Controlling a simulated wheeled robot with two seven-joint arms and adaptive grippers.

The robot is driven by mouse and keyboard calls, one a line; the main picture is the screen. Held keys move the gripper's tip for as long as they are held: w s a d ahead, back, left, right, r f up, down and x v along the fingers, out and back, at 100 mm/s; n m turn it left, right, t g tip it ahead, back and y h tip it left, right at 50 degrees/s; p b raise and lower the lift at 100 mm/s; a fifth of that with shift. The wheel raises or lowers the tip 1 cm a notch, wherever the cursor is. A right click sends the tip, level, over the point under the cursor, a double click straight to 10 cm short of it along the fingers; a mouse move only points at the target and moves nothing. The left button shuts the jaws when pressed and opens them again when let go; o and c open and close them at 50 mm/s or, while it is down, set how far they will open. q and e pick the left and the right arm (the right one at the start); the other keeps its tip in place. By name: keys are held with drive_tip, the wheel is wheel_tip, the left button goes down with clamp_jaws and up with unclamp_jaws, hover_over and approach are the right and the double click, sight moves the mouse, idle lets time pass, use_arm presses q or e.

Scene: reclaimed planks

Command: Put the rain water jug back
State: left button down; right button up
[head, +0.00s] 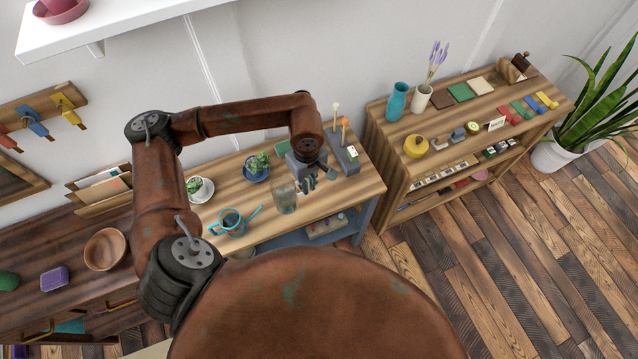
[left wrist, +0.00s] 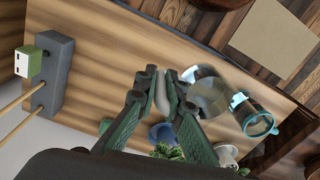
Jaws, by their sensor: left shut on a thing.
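The rain water jug (head: 284,196) is a clear, see-through vessel over the wooden bench (head: 345,195), beside my left gripper (head: 306,184). In the left wrist view the clear jug (left wrist: 208,95) is just beyond the fingertips, its outline faint. My left gripper (left wrist: 165,95) is shut on the jug at its near side, seemingly the handle, partly covered by the fingers. I cannot tell whether the jug's base touches the bench. My right gripper is not in view.
A blue-rimmed watering can (head: 232,222) stands close left of the jug. Potted plants (head: 257,166) (head: 199,188) stand behind. A grey tool holder (head: 345,155) is at the bench's back right. A shelf unit (head: 440,130) stands further right. The bench's front right is clear.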

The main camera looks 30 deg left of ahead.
use_arm(q)
drive_tip(key=shift+w+d+f, duration=0.1)
drive_tip(key=shift+w+f, duration=1.2)
drive_tip(key=shift+f, duration=0.4)
drive_tip(key=shift+w+d+f, duration=0.15)
drive_tip(key=shift+w+f, duration=1.2)
drive_tip(key=shift+f, duration=0.4)
drive_tip(key=shift+w+d+f, duration=0.1)
drive_tip(key=shift+w+f, duration=1.2)
drive_tip(key=shift+f, duration=0.4)
drive_tip(key=shift+f, duration=0.1)
drive_tip(key=c, duration=2.5)
unclamp_jaws()
drive_tip(key=shift+f+b, duration=0.1)
drive_tip(key=shift+b, duration=0.2)
drive_tip(key=o, duration=0.5)
drive_tip(key=shift+c, duration=0.2)
wheel_tip(320, 180, up, 12)
drive_tip(key=shift+r, duration=0.2)
